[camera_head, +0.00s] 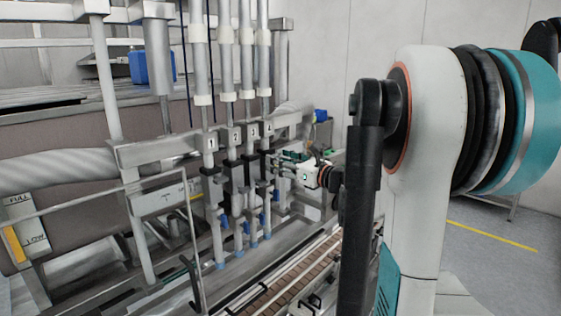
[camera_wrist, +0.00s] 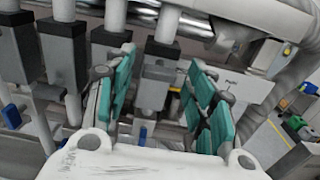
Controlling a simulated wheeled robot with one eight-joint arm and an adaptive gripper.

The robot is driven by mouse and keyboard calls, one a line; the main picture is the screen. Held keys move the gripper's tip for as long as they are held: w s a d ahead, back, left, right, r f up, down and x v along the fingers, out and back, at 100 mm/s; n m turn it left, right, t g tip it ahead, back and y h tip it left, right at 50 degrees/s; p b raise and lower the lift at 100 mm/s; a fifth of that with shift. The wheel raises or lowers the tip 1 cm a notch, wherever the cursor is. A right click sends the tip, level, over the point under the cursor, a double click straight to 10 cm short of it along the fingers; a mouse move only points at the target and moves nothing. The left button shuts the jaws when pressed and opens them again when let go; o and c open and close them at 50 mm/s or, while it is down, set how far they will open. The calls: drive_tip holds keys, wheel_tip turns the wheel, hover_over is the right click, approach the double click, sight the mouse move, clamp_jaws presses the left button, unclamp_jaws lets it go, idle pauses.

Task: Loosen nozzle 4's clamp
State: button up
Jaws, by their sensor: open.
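Nozzle 4 (camera_head: 268,129) is the farthest right of the numbered nozzles in the head view. Its clamp is small there and partly hidden by my gripper (camera_head: 283,165), which is just to its right. In the wrist view, my gripper (camera_wrist: 160,100) is open, with its teal fingers apart and nothing held. The rightmost nozzle's dark block (camera_wrist: 160,66) shows in the gap between the fingers, farther away, with a grey body below it. No number is readable there, and I cannot tell whether a finger touches anything. A small blue part (camera_wrist: 143,135) shows low between the fingers.
Nozzle 1 (camera_head: 211,143) and nozzle 2 (camera_head: 236,135) stand to the left in a close row. A brown-slatted conveyor (camera_head: 280,291) runs below. A thick pale hose (camera_wrist: 304,45) and a metal bar crowd the wrist view's upper right. Open floor (camera_head: 500,262) lies right.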

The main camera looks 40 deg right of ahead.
drive_tip(key=shift+w, duration=0.3)
drive_tip(key=c, duration=1.1)
drive_tip(key=shift+o, duration=0.2)
drive_tip(key=shift+n, duration=0.4)
drive_tip(key=shift+n+b, duration=2.05)
drive_tip(key=shift+n, duration=6.55)
